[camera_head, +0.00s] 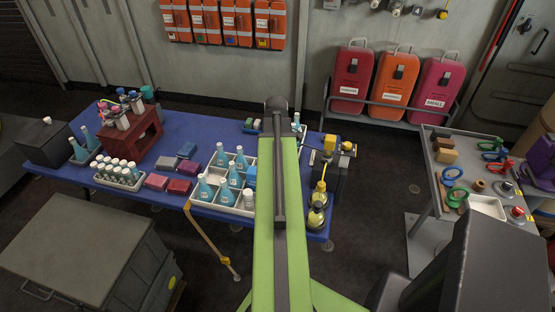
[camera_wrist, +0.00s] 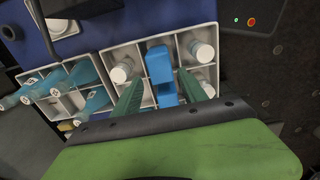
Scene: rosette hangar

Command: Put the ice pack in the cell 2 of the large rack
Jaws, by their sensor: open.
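In the wrist view my gripper (camera_wrist: 160,75) is open, its two green fingers on either side of a bright blue piece that looks like the ice pack (camera_wrist: 158,64). The blue piece is over or in the middle of a white divided rack (camera_wrist: 142,44); its exact cell is not clear. White-capped bottles stand in other cells of that rack. A second white rack with teal bottles (camera_wrist: 88,72) is beside it on the left. In the head view a large white rack (camera_head: 240,211) with teal bottles stands on the table, partly behind my arm. My gripper is hidden there.
The blue table (camera_head: 190,116) also bears a red-brown stand (camera_head: 133,138), a small vial rack (camera_head: 119,183), flat coloured blocks (camera_head: 181,187) and yellow-capped flasks (camera_head: 317,216). A grey cart (camera_head: 424,235) is at right and a grey cabinet (camera_head: 75,245) at front left.

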